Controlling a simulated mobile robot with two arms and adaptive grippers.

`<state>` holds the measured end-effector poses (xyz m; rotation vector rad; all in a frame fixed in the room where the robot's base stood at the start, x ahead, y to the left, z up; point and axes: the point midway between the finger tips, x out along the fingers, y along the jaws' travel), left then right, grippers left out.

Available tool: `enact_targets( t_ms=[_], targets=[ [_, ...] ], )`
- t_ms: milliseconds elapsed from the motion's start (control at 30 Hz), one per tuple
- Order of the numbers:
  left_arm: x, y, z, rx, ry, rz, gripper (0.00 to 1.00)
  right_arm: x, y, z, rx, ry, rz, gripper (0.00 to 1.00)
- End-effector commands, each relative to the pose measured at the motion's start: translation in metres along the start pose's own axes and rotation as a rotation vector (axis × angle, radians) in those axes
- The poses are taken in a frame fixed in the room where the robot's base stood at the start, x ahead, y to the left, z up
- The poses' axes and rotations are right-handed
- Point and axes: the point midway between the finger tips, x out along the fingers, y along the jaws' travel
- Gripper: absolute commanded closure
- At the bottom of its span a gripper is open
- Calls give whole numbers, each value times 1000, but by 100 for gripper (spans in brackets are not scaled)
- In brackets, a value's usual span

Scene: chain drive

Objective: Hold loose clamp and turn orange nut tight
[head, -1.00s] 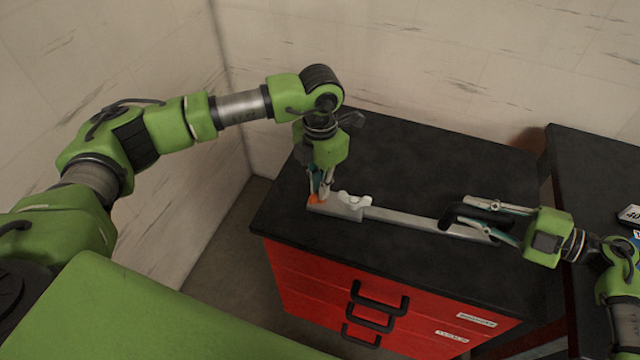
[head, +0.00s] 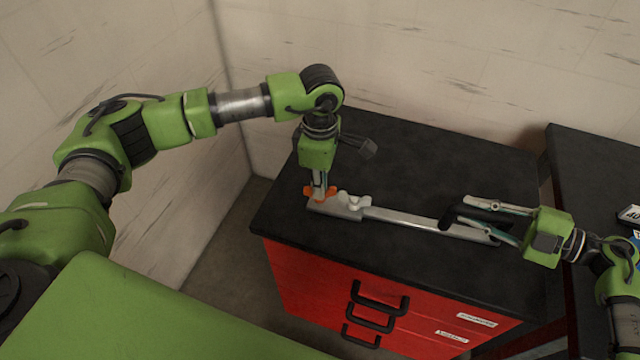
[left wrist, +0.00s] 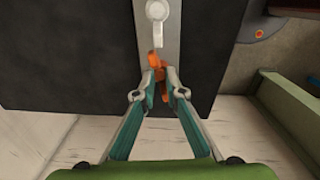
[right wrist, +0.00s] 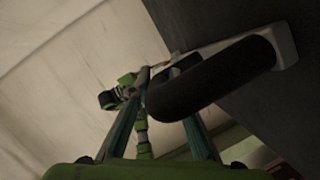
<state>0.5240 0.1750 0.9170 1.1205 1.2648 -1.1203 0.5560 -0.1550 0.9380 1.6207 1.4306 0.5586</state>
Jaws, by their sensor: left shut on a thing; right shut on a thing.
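The clamp is a long grey metal bar (head: 405,218) lying on the black cabinet top, with a curved black handle (head: 450,219) at its right end. An orange wing nut (head: 308,191) sits at its left end. My left gripper (head: 320,190) points down and is shut on the orange nut, which also shows between the fingertips in the left wrist view (left wrist: 157,62). My right gripper (head: 460,212) reaches in from the right and is shut on the black handle, which fills the space between its fingers in the right wrist view (right wrist: 215,80).
A pale knob (head: 352,200) stands on the bar just right of the nut. The black cabinet top (head: 400,150) is otherwise clear. Red drawers (head: 330,290) with black handles are below. A second dark table (head: 590,170) stands at the right, with walls behind.

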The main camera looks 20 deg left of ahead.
Motion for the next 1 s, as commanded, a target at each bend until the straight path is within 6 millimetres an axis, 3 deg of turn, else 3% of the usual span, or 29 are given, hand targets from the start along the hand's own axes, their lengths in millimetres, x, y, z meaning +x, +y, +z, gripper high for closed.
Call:
enact_targets(
  t_ms=[500, 1000],
  targets=[
    [-1, 1, 1, 404, -3, 3, 100, 0, -3, 1, 1, -4, -5, 100],
    [-1, 0, 2, 526, -3, 1, 100, 0, -3, 1, 2, -2, -5, 100]
  ],
)
